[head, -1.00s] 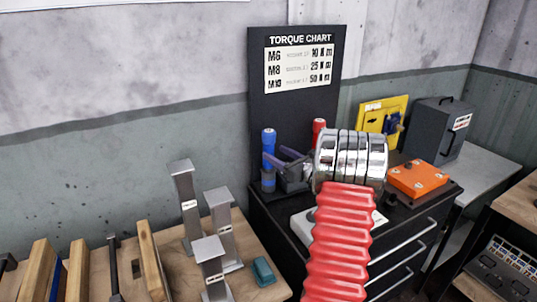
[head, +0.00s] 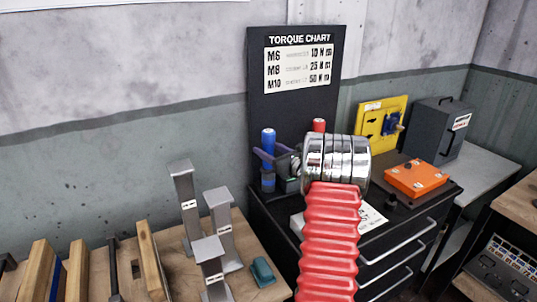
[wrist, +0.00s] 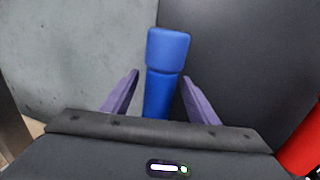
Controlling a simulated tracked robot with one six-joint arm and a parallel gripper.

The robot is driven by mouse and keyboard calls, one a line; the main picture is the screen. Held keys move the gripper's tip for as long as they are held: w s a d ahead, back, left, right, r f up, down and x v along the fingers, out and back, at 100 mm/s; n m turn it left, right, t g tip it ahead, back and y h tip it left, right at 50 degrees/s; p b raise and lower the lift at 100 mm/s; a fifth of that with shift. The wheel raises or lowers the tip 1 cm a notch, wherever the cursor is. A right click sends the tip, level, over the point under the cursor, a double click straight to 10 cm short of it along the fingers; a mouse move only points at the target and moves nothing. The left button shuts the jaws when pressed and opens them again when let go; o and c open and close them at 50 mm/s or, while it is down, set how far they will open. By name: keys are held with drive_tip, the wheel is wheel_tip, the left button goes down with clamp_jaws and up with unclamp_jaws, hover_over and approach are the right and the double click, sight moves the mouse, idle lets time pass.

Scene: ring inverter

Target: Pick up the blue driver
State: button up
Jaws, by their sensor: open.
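The blue driver (head: 268,158) stands upright on the black cabinet, in front of the torque chart board. It also shows in the wrist view (wrist: 165,75), where its handle rises between the two purple fingers of my gripper (wrist: 161,95). The fingers are open, one on each side, with a visible gap to the handle. The lower part of the driver is hidden behind the gripper body in the wrist view. In the head view my gripper (head: 270,160) is at the driver, partly hidden by my silver wrist.
A red driver (head: 319,126) stands just right of the blue one, also in the wrist view (wrist: 302,148). The black torque chart board (head: 293,110) rises close behind. An orange box (head: 417,178) sits farther right. Grey stands (head: 220,230) are on the wooden bench at left.

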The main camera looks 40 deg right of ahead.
drive_tip(key=shift+c, duration=0.4)
drive_tip(key=c, duration=1.2)
drive_tip(key=shift+r, duration=0.1)
drive_tip(key=shift+r, duration=0.1)
wheel_tip(320, 180, up, 18)
drive_tip(key=shift+f, duration=0.1)
idle(0.3)
